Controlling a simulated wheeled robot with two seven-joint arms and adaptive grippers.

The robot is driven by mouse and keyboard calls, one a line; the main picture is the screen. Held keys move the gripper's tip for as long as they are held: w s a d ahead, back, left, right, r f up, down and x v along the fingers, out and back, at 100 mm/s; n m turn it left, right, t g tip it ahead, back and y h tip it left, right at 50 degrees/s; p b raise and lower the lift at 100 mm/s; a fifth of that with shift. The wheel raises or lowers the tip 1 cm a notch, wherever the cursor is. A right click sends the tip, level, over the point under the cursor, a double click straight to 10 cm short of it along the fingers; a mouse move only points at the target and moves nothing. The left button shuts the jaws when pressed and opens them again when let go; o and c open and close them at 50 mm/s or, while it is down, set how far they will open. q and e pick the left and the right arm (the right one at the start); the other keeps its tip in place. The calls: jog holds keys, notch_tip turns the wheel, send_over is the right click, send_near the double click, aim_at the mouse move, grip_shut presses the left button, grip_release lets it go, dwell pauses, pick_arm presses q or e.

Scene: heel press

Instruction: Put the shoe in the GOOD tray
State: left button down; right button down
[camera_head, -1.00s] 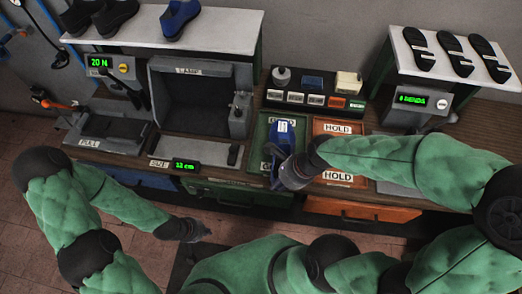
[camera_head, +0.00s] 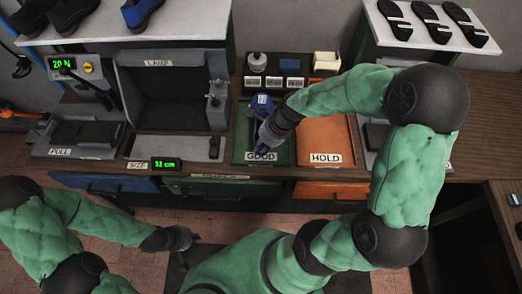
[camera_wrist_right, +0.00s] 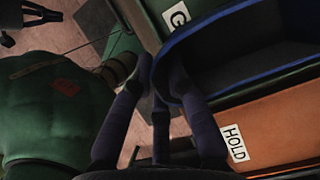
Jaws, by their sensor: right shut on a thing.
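The blue shoe (camera_head: 263,101) is at the green GOOD tray (camera_head: 241,118), over its middle. My right gripper (camera_head: 266,134) is shut on the shoe, partly hidden by its own wrist. In the right wrist view, the shoe (camera_wrist_right: 245,65) shows its dark opening and blue rim, with the gripper's fingers (camera_wrist_right: 165,78) at its edge. I cannot tell whether the sole touches the tray floor. My left gripper (camera_head: 187,238) is low in front of the bench, away from the shoe; its fingers are too small to read.
The orange HOLD tray (camera_head: 330,130) is directly right of the GOOD tray and looks empty. A bottle (camera_head: 257,62) and small labelled boxes stand behind the trays. The lamp booth (camera_head: 172,95) stands left. Other shoes lie on the white shelves (camera_head: 180,25).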

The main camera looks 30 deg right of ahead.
jog(key=shift+w+d+f, duration=0.25)
jog(key=shift+w+f, duration=0.25)
jog(key=shift+f, duration=0.1)
jog(key=shift+w+d+f+b, duration=0.15)
jog(key=shift+f+b, duration=0.6)
jog(key=shift+f, duration=1.15)
jog(key=c, duration=1.2)
grip_release()
jog(key=shift+r, duration=0.5)
jog(key=p+v, duration=0.2)
jog(key=v, duration=0.9)
jog(key=shift+d+p, duration=0.1)
jog(key=shift+p, duration=0.25)
